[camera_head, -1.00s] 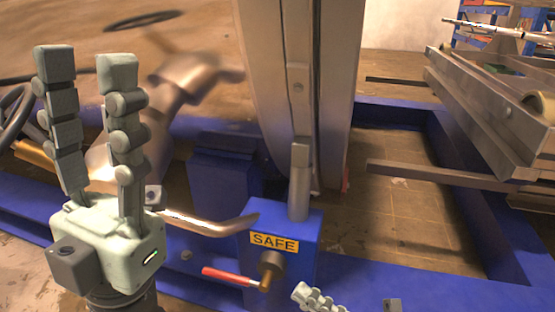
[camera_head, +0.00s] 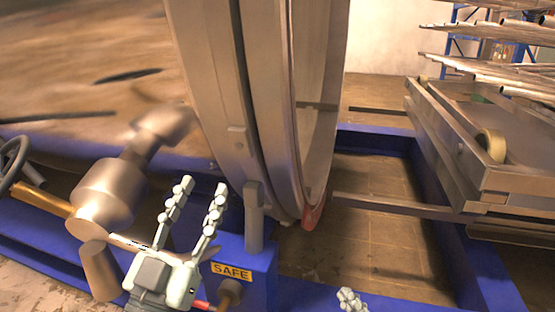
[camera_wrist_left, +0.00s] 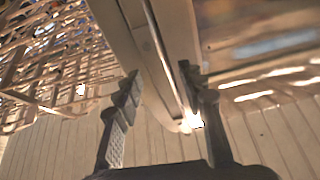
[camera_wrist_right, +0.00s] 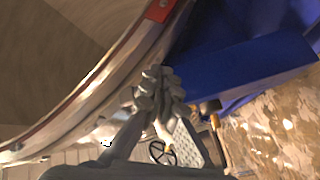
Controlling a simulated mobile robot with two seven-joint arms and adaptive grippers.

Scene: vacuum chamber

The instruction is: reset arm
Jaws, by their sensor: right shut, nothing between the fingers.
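My left gripper (camera_head: 193,208) points up in the head view, its two fingers apart with nothing between them. It stands in front of the blue block with the SAFE label (camera_head: 231,271) and hides part of it. In the left wrist view the open fingers (camera_wrist_left: 160,95) frame the chamber's metal rim beyond them. My right gripper (camera_head: 350,300) shows only its fingertips at the bottom edge of the head view. In the right wrist view its fingers (camera_wrist_right: 157,80) meet at the tips and hold nothing.
The large round metal chamber flange (camera_head: 265,110) rises behind the blue block. A blue floor frame (camera_head: 385,138) surrounds an open floor area to the right. A metal cart (camera_head: 470,150) and racks of tubes stand at the right. A handwheel (camera_head: 14,165) is at the far left.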

